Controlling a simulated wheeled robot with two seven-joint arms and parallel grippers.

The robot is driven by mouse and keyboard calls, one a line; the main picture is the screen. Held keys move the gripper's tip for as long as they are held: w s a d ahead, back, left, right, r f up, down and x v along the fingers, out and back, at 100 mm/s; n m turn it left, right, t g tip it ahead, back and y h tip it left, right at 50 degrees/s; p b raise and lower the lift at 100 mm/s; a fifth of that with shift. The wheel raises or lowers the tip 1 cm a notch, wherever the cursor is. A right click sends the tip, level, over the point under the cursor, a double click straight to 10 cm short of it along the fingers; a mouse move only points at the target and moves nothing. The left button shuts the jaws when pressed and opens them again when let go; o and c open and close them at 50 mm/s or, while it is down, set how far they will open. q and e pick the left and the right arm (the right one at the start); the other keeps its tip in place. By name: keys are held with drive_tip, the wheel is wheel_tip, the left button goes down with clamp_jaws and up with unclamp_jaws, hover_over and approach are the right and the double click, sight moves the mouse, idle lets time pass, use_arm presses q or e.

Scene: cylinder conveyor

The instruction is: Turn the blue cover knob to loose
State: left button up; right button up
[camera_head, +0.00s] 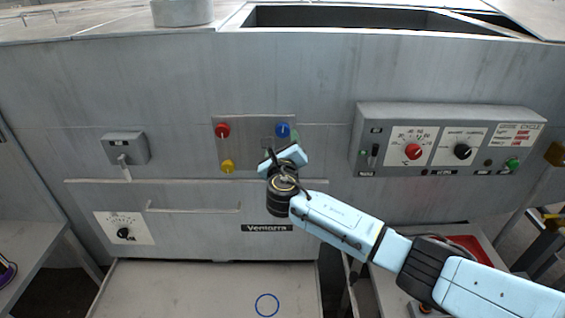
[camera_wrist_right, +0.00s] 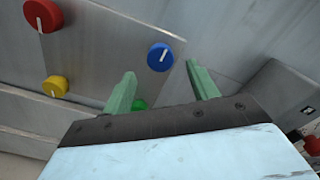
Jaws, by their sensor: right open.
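The blue cover knob (camera_head: 283,130) is a round knob with a white mark, at the upper right of a grey plate (camera_head: 246,121) on the machine's front. In the right wrist view the blue knob (camera_wrist_right: 165,56) lies just beyond the gap between my fingertips, apart from both. My right gripper (camera_head: 285,156) is just below the knob in the head view, its fingers mostly hidden by its own body. In the right wrist view the gripper (camera_wrist_right: 160,69) is open, with its two green fingers spread and nothing between them. My left gripper is not in view.
A red knob (camera_head: 222,130) and a yellow knob (camera_head: 227,166) share the plate, and a green knob (camera_wrist_right: 138,104) is partly hidden by a finger. A grey control box (camera_head: 452,112) juts out at the right. A lever box (camera_head: 125,147) is at the left.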

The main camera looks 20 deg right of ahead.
drive_tip(key=v, duration=0.8)
drive_tip(key=shift+s, duration=0.25)
drive_tip(key=shift+a, duration=0.1)
